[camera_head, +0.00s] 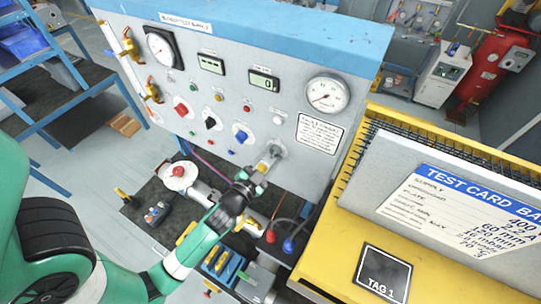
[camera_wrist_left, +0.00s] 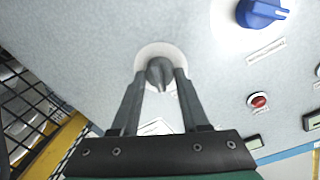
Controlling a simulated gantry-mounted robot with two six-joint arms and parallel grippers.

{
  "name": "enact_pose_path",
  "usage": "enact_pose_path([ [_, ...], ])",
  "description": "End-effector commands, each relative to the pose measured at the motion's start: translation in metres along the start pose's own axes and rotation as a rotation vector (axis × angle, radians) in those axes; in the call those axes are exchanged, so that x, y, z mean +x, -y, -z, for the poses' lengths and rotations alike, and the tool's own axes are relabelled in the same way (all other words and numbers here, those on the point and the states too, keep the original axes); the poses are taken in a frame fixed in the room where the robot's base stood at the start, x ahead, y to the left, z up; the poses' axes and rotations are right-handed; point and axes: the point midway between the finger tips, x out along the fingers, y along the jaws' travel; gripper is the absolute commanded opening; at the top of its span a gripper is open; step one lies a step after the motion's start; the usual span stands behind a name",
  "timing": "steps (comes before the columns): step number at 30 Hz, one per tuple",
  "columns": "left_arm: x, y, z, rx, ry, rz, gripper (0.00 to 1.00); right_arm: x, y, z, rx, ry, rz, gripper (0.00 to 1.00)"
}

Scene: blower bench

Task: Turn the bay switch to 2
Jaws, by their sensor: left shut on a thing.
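A grey rotary knob (camera_wrist_left: 159,72) on a pale round plate is on the light grey panel, between the two fingers of my left gripper (camera_wrist_left: 161,80). The fingers are shut on it, one on each side. In the head view my left gripper (camera_head: 267,163) reaches the lower right of the panel (camera_head: 285,118), and the fingers largely hide the knob there. The knob's label and position marks are too small or hidden to read, so I cannot tell its setting. My right gripper does not show.
Red (camera_head: 181,109), black (camera_head: 210,123) and blue (camera_head: 240,135) knobs sit to the left on the panel. Gauges and small displays are above. A yellow stand (camera_head: 340,225) with a test card (camera_head: 450,195) is close on the right. Pipework and hoses lie below the arm.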

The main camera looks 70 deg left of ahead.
Motion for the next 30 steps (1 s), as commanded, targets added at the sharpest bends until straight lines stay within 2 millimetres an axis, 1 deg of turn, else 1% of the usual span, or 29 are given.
enact_pose_path([
  [6, 0.0, 0.0, 0.0012, 0.032, -0.001, 0.0, 0.0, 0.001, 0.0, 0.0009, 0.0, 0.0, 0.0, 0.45],
  [16, 0.0, 0.0, 0.0011, 0.035, -0.001, 0.001, 0.0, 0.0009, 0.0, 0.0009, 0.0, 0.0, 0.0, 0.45],
  [17, 0.0, 0.0, 0.0011, 0.035, -0.001, 0.001, 0.47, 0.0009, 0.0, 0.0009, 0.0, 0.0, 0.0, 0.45],
  [21, 0.0, 0.0, 0.0009, 0.034, 0.0, 0.001, 0.72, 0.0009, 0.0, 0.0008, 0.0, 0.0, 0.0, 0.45],
  [22, 0.0, 0.0, 0.0008, 0.034, 0.0, 0.001, 0.75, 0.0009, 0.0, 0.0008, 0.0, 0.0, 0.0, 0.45],
  [30, -0.0006, -0.0002, 0.0002, 0.033, 0.001, 0.0, 0.75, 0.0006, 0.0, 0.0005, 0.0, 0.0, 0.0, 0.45],
])
